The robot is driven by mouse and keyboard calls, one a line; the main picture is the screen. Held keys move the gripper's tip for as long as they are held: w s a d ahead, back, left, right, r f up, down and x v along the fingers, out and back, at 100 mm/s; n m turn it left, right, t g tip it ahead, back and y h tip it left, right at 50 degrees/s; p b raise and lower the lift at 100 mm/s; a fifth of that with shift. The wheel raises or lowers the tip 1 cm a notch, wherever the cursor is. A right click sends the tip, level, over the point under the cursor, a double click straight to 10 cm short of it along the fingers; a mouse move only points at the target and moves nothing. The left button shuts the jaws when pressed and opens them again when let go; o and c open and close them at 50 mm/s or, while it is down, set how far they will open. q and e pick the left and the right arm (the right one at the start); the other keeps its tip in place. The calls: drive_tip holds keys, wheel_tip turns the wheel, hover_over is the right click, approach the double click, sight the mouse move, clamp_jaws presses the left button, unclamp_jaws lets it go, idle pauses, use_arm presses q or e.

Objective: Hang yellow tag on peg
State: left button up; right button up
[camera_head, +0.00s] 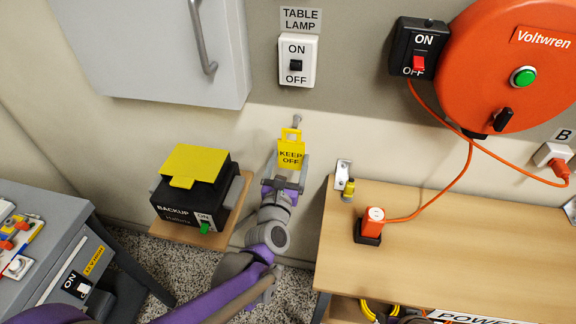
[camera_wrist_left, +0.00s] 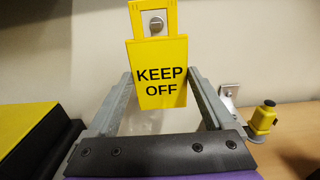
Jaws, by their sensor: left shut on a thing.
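The yellow KEEP OFF tag (camera_head: 291,156) is upright in front of the wall, with an open loop at its top. My left gripper (camera_head: 287,170) is shut on the tag's sides, and its fingers (camera_wrist_left: 160,80) flank the tag (camera_wrist_left: 162,88) in the left wrist view. The metal peg (camera_head: 297,119) sticks out of the wall below the TABLE LAMP switch, just above the tag's loop. In the left wrist view the peg's round end (camera_wrist_left: 156,23) shows within the loop's opening. I cannot tell if it passes through. My right gripper is not in view.
A black box with a yellow lid (camera_head: 195,165) sits on a small wooden shelf to the left. A wooden bench (camera_head: 450,215) with an orange plug (camera_head: 374,222) is to the right. A grey cabinet (camera_head: 150,60) and an orange reel (camera_head: 510,70) are above.

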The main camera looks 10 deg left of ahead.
use_arm(q)
drive_tip(key=shift+w+f+b, duration=0.2)
drive_tip(key=shift+w+b, duration=0.2)
drive_tip(key=shift+w, duration=1.95)
drive_tip(key=shift+w+f, duration=0.55)
drive_tip(key=shift+w, duration=0.15)
drive_tip(key=o, duration=1.1)
drive_tip(key=s, duration=1)
drive_tip(key=shift+s, duration=0.4)
